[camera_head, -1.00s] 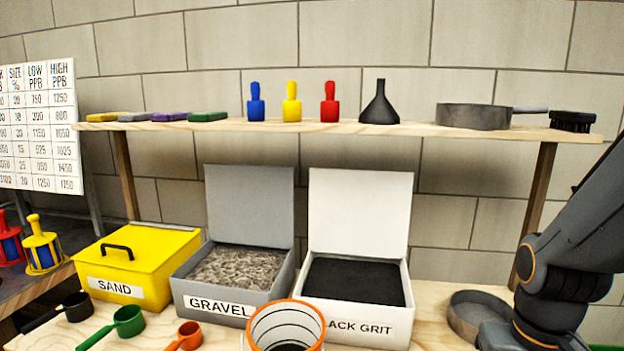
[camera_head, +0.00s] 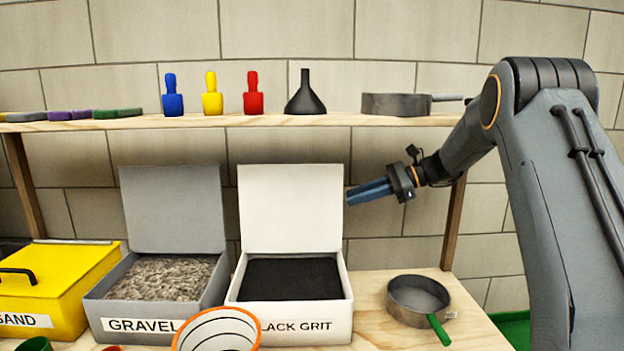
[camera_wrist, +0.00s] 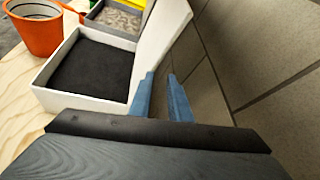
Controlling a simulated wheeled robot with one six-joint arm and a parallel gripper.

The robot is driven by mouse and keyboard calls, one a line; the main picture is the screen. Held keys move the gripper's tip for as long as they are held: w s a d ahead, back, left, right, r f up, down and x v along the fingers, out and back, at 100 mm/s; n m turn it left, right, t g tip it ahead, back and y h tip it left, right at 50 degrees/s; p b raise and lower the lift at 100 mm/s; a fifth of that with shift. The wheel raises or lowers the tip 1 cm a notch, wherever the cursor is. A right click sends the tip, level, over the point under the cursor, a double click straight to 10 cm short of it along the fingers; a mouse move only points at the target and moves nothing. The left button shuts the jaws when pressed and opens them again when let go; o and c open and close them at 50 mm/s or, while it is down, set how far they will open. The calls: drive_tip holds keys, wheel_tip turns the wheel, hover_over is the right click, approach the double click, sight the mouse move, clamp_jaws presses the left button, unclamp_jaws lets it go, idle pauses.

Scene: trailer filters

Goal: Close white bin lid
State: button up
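The white bin (camera_head: 298,318), labelled with black grit text, stands on the wooden bench with black grit inside. Its white lid (camera_head: 290,205) stands upright at the back, open. In the wrist view the bin (camera_wrist: 85,101) is at left and the lid (camera_wrist: 155,35) rises at upper middle. My gripper (camera_head: 350,194) has blue fingers pointing left, with the tips close to the lid's right edge. In the wrist view my gripper (camera_wrist: 161,75) is open with a narrow empty gap. I cannot tell whether a finger touches the lid.
The grey gravel bin (camera_head: 98,312), lid open, is left of the white bin. An orange-rimmed container (camera_head: 216,340) stands in front. A grey pan (camera_head: 400,312) sits to the right. A wooden shelf (camera_head: 230,121) with bottles and a funnel runs above; its post (camera_head: 453,222) is behind my arm.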

sight(310, 175)
drive_tip(key=w+a+r+y+b, duration=0.1)
drive_tip(key=w+a+r+g+y, duration=0.1)
drive_tip(key=a+y, duration=0.1)
drive_tip(key=w+a+r+g+y+b, duration=0.1)
drive_tip(key=a+r, duration=0.1)
drive_tip(key=shift+w+r+b, duration=0.1)
drive_tip(key=shift+w+b, duration=0.2)
drive_tip(key=shift+w, duration=0.1)
drive_tip(key=shift+a+r+g+y, duration=0.2)
drive_tip(key=shift+r+g+y, duration=0.05)
drive_tip(key=shift+g+y, duration=0.15)
drive_tip(key=a, duration=0.4)
drive_tip(key=a+p, duration=0.1)
drive_tip(key=a, duration=0.3)
drive_tip(key=shift+s+r, duration=0.1)
drive_tip(key=shift+s, duration=0.1)
clamp_jaws()
